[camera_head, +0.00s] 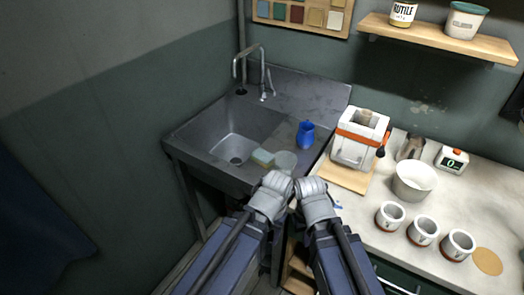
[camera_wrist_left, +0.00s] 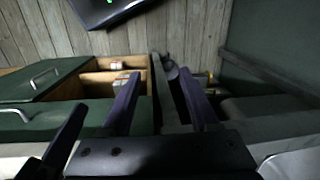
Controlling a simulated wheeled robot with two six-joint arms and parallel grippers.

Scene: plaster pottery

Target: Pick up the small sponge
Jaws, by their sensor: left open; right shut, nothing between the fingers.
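A blue jug (camera_head: 305,134) stands on the sink's right side. The faucet (camera_head: 250,62) rises behind the basin. On the counter are a strapped white mould (camera_head: 358,148), a white bowl (camera_head: 413,182) and several cups (camera_head: 422,231).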

